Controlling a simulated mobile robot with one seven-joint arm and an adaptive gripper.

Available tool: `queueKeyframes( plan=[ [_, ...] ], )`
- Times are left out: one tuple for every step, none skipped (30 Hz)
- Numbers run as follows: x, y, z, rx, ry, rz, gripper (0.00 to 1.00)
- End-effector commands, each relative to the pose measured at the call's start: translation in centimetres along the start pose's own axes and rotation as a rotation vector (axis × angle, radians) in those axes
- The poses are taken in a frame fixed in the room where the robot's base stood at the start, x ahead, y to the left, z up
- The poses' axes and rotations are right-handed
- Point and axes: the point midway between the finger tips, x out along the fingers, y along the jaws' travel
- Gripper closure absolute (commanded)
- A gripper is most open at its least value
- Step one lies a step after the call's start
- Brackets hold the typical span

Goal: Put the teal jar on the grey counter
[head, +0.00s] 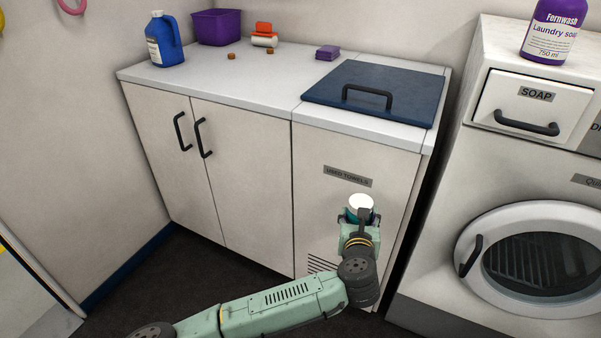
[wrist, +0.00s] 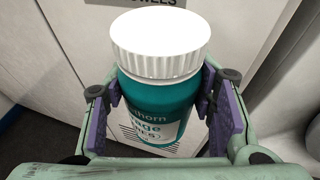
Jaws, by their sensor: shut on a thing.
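The teal jar (wrist: 160,98) has a white ribbed lid and a label with partly readable print. My gripper (wrist: 162,108) is shut on it, with a finger pad on each side of the jar's body. In the head view the jar (head: 360,205) shows above my gripper (head: 359,222), in front of the cabinet marked "USED TOWELS" and lower in the picture than the counter top. The grey counter (head: 215,83) runs along the wall at the back, its front edge above and behind the jar.
A blue jug (head: 164,40), purple bin (head: 217,27), orange-and-white stack (head: 264,37), purple stack (head: 328,53) and small brown pieces stand on the counter. A blue lid with a handle (head: 375,92) covers its right part. The counter's front middle is clear. A washer (head: 530,250) stands right.

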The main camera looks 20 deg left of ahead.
Motion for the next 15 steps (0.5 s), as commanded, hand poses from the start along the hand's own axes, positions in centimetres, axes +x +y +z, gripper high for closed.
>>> queueKeyframes(
  plan=[
    [0.9, -3.0, -2.2, 0.014, 0.006, -0.038, 0.80],
    [1.4, -4.4, -3.3, 0.019, 0.006, -0.053, 0.80],
    [1.9, -6.1, -4.5, 0.026, 0.004, -0.073, 0.80],
    [2.3, -7.3, -5.5, 0.031, 0.003, -0.088, 0.80],
    [2.7, -8.2, -6.2, 0.034, 0.003, -0.099, 0.80],
    [3.1, -9.6, -7.3, 0.040, 0.003, -0.115, 0.80],
    [3.4, -10.3, -7.8, 0.041, 0.001, -0.123, 0.80],
    [3.7, -11.2, -8.5, 0.045, 0.001, -0.134, 0.80],
    [4.0, -12.1, -9.2, 0.048, 0.001, -0.145, 0.80],
    [4.3, -12.8, -9.8, 0.051, 0.001, -0.153, 0.80],
    [4.5, -13.5, -10.4, 0.054, 0.001, -0.162, 0.80],
    [4.8, -14.3, -10.9, 0.056, 0.000, -0.171, 0.80],
    [5.0, -14.9, -11.3, 0.058, 0.000, -0.178, 0.80],
    [5.2, -15.5, -11.8, 0.061, 0.001, -0.186, 0.80],
    [5.4, -16.1, -12.4, 0.063, 0.000, -0.193, 0.80]
  ],
)
